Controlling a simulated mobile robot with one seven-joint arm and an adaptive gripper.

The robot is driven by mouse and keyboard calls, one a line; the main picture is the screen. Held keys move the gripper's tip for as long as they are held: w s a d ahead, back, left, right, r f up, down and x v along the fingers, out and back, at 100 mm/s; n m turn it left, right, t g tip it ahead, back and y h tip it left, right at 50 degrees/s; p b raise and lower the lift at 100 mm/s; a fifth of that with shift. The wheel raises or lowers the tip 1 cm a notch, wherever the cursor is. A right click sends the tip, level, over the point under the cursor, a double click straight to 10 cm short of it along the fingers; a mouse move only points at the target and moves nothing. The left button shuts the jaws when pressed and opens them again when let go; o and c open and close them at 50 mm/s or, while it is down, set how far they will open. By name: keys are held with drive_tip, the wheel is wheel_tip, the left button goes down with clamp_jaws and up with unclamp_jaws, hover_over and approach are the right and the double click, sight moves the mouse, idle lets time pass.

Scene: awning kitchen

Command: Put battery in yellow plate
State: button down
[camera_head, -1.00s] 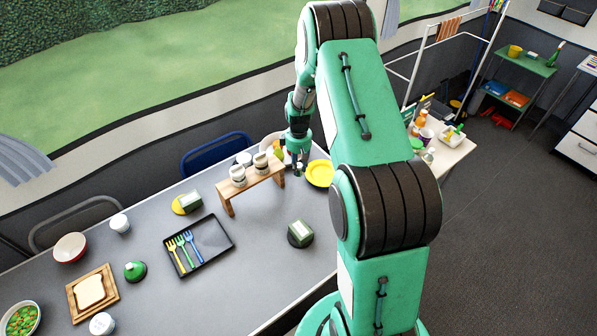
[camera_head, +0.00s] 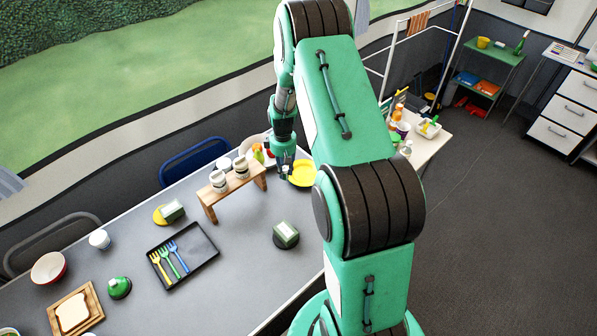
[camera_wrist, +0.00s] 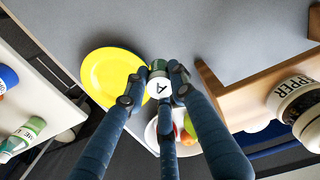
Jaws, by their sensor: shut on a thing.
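The battery (camera_wrist: 158,84) shows in the wrist view as a small cylinder with a white end marked "A" and a green side. My gripper (camera_wrist: 157,92) has its fingers shut around it. In the head view my gripper (camera_head: 285,172) hangs at the left edge of the yellow plate (camera_head: 304,176), and the battery is too small to make out clearly. In the wrist view the round yellow plate (camera_wrist: 105,80) lies just left of the battery, empty. I cannot tell the exact height of the battery above the table or plate.
A wooden stand (camera_head: 232,190) with pepper and salt shakers is close left of my gripper. A bowl of food (camera_wrist: 185,140) is just behind.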

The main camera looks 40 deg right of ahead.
drive_tip(key=s+d+f+m+b, duration=0.2)
drive_tip(key=s+m, duration=0.5)
drive_tip(key=s, duration=0.5)
drive_tip(key=shift+s+d+f+m, duration=0.2)
drive_tip(key=shift+s+d+m, duration=0.1)
drive_tip(key=shift+d, duration=0.2)
drive_tip(key=shift+w, duration=0.1)
drive_tip(key=b, duration=0.2)
hover_over(304, 174)
drive_tip(key=shift+f, duration=0.75)
drive_tip(key=shift+f+b, duration=0.45)
drive_tip(key=shift+f, duration=1.3)
drive_tip(key=shift+f, duration=0.15)
drive_tip(key=c, duration=1.4)
unclamp_jaws()
drive_tip(key=shift+c, duration=0.2)
